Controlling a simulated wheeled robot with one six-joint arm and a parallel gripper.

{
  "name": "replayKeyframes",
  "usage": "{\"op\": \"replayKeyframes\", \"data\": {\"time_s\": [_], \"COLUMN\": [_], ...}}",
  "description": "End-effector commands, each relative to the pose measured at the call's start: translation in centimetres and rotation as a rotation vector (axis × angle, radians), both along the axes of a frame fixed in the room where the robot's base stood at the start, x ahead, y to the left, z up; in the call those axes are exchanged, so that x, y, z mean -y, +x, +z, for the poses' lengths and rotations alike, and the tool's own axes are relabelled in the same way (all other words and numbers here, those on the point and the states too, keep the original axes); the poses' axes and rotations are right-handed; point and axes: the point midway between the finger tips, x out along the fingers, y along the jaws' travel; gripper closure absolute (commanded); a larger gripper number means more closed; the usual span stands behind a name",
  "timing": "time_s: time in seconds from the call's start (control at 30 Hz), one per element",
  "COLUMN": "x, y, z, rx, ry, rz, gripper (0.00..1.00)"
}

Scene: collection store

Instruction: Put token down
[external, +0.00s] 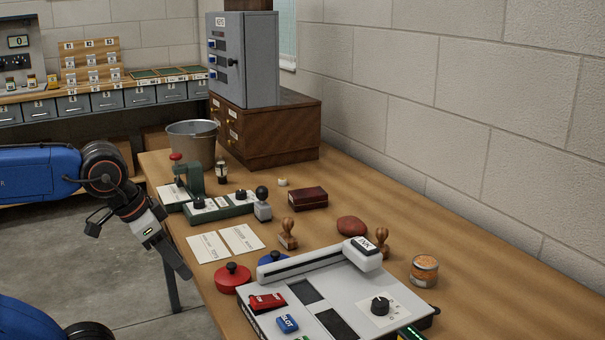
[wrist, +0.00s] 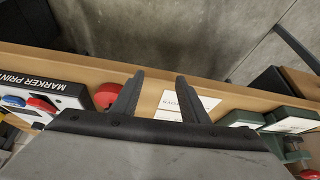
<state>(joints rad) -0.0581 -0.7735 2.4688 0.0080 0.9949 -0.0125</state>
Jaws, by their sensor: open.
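My gripper (external: 184,270) hangs beside the near left edge of the wooden table (external: 455,275), pointing down. In the wrist view its two fingers (wrist: 158,82) are spread apart with nothing between them. Beyond them I see the table edge and white cards (wrist: 206,101). No thing is clearly marked as the token. A small pale round piece (external: 282,182) lies on the table near the dark red box (external: 309,198), apart from my gripper; I cannot tell if it is the token.
A red knobbed disc (external: 233,279) and the white marker printer (external: 355,285) stand near the front. Green devices (external: 222,207), wooden stamps (external: 287,238), a metal bucket (external: 193,145) and a grey key cabinet (external: 255,60) stand farther back. Bare tabletop lies along the wall.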

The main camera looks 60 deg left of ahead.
Motion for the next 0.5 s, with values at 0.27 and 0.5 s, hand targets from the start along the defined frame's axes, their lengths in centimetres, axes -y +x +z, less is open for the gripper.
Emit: {"op": "replayKeyframes", "data": {"time_s": [0.27, 0.5], "x": [1.1, 1.5], "y": [-1.2, -1.1], "z": [-2.6, -3.7], "rx": [-0.010, -0.037], "ry": [0.006, -0.005], "rz": [-0.064, -0.067], "gripper": [0.59, 0.59]}}
